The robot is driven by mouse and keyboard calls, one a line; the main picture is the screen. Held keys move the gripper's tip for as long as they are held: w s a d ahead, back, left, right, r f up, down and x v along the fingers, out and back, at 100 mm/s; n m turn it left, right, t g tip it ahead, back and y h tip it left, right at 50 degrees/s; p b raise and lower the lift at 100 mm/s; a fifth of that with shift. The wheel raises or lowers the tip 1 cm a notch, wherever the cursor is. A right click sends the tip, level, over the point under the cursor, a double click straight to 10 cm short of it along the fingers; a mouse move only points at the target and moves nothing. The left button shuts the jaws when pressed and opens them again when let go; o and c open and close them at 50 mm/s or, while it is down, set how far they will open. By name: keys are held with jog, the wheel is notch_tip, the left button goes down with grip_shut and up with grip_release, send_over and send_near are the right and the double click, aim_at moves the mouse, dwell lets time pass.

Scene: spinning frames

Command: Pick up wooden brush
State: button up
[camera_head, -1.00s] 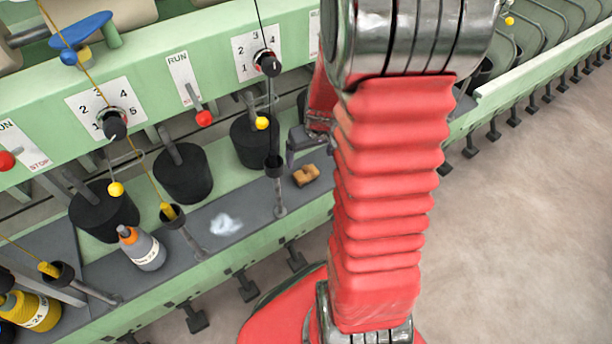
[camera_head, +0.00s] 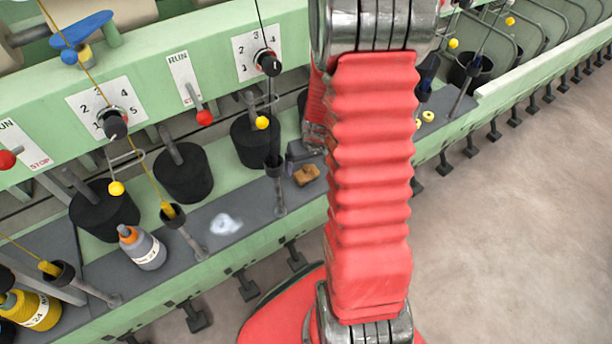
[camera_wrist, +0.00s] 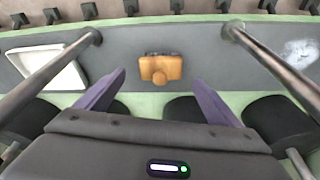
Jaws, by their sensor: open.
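The wooden brush (camera_head: 306,175) is a small tan block lying on the grey shelf of the green machine. In the wrist view the brush (camera_wrist: 160,68) has a round knob facing me and a dark strip along its far edge. My gripper (camera_wrist: 158,84) is open, its two purple-grey fingers spread to the left and right of the brush's near side. The brush lies just beyond the fingertips, between their lines, and nothing is held. In the head view my gripper (camera_head: 302,150) is partly hidden behind my red arm, just behind the brush.
Metal rods (camera_wrist: 268,62) rise from the shelf on both sides of the brush. A white tray (camera_wrist: 48,72) lies at left in the wrist view. White fluff (camera_head: 225,224) and a grey bottle (camera_head: 142,248) with an orange neck are on the shelf. Black cans (camera_head: 183,174) stand behind.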

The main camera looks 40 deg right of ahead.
aim_at(306, 168)
jog(key=shift+x, duration=2.6)
jog(key=shift+a, duration=0.1)
jog(key=shift+w, duration=0.1)
jog(key=c, duration=1.1)
jog(key=shift+r, duration=0.15)
jog(key=shift+r, duration=4.9)
